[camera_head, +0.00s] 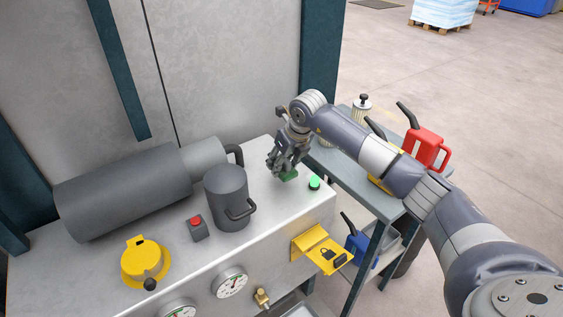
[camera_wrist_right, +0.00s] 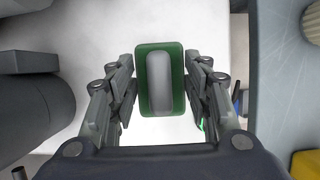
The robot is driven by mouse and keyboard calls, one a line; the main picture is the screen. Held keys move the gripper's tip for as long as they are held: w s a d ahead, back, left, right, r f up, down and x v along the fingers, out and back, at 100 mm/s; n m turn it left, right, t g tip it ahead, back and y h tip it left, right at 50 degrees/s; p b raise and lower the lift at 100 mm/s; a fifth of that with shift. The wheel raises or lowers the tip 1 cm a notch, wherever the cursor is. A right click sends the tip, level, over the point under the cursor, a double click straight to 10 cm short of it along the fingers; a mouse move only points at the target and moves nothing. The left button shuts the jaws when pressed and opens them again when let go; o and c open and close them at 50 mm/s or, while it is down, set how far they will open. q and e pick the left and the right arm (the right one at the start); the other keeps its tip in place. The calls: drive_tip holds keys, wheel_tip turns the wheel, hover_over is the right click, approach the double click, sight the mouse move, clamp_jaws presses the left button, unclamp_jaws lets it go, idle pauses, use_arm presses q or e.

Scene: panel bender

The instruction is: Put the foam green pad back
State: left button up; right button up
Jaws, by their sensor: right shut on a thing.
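The foam green pad (camera_head: 289,175) is a small dark green block with a grey grip on it. In the right wrist view the green pad (camera_wrist_right: 160,107) lies between the fingers, its grey grip upright in the picture. My right gripper (camera_head: 284,165) is shut on it, over the far right part of the machine's light grey top. It also shows in the wrist view (camera_wrist_right: 161,95). I cannot tell whether the pad touches the surface. My left gripper is not in view.
A green button (camera_head: 314,183) is close to the pad's right. A side table (camera_head: 346,168) holds a red can (camera_head: 424,147). A yellow lock plate (camera_head: 320,249) juts from the front.

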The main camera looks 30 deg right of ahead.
drive_tip(key=shift+w+d+f, duration=0.1)
drive_tip(key=shift+w+d, duration=0.1)
drive_tip(key=shift+w, duration=0.4)
drive_tip(key=shift+w+d, duration=0.15)
drive_tip(key=shift+w, duration=0.45)
drive_tip(key=shift+w+f+p, duration=0.1)
drive_tip(key=shift+f+p, duration=0.1)
drive_tip(key=shift+p, duration=0.3)
wheel_tip(320, 180, down, 3)
drive_tip(key=shift+f+p, duration=0.1)
drive_tip(key=shift+p, duration=0.5)
drive_tip(key=shift+f, duration=0.2)
drive_tip(key=o, duration=1)
drive_tip(key=shift+r, duration=0.2)
